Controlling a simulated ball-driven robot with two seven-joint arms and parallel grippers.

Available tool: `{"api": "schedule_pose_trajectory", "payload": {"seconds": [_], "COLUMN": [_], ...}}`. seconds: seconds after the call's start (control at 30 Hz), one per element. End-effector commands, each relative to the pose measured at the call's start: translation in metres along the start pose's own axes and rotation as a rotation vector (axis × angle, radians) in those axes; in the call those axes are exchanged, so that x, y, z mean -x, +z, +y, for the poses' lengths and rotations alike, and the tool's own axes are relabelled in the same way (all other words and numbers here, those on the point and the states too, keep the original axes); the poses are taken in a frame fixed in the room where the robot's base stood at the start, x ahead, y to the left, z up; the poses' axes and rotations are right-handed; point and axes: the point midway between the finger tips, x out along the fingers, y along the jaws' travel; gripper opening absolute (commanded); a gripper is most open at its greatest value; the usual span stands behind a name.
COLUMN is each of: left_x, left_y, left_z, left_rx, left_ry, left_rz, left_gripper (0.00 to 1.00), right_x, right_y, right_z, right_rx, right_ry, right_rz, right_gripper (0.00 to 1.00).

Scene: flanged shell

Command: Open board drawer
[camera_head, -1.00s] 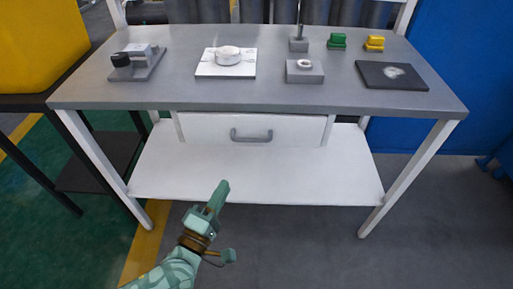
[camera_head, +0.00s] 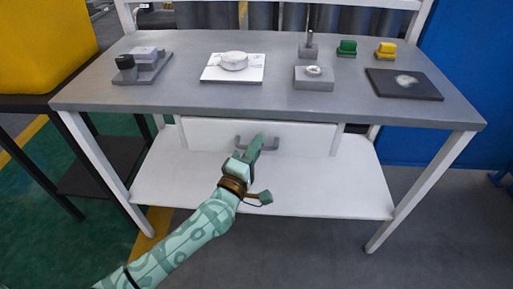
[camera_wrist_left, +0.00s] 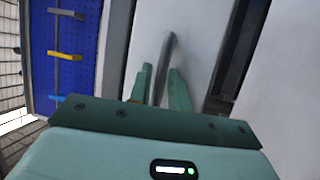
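The white drawer front (camera_head: 205,134) sits flush under the grey tabletop, closed. Its grey bar handle (camera_head: 271,143) is partly hidden by my left gripper (camera_head: 256,145), which reaches up to it from below. In the left wrist view, the two green fingers (camera_wrist_left: 161,84) stand apart, and the grey handle (camera_wrist_left: 166,55) lines up between their tips. Whether the fingers touch the handle cannot be told. My right gripper is in neither view.
The workbench top (camera_head: 200,97) carries a white plate (camera_head: 220,77) with a round part, grey blocks (camera_head: 313,84), a green block (camera_head: 346,49), a yellow block (camera_head: 385,50) and a dark pad (camera_head: 403,90). A white lower shelf (camera_head: 320,195) lies below the drawer.

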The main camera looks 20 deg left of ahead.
Motion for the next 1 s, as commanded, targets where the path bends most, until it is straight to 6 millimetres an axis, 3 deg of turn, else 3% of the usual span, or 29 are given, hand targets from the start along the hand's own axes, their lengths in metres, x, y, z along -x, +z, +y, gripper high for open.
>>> {"api": "schedule_pose_trajectory", "payload": {"seconds": [0.17, 0.27, 0.57, 0.77, 1.0], "left_x": [0.0, 0.0, 0.006, 0.036, 0.102], "left_y": [0.0, 0.0, 0.003, 0.015, 0.042], "left_z": [0.0, 0.0, 0.002, 0.011, 0.026], "left_rx": [0.0, 0.0, 0.0, 0.001, 0.0], "left_ry": [0.0, 0.0, -0.001, -0.002, -0.003], "left_rz": [0.0, 0.0, -0.001, -0.002, -0.004], "left_gripper": [0.19, 0.0, 0.0, 0.0, 0.0], "right_x": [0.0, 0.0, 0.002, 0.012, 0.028], "right_y": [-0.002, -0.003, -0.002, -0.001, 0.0], "right_z": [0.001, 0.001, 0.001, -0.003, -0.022], "right_rx": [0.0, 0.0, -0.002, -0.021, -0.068], "right_ry": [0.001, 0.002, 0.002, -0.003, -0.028], "right_rz": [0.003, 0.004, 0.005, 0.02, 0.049], "right_gripper": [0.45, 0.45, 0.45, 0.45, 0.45]}}
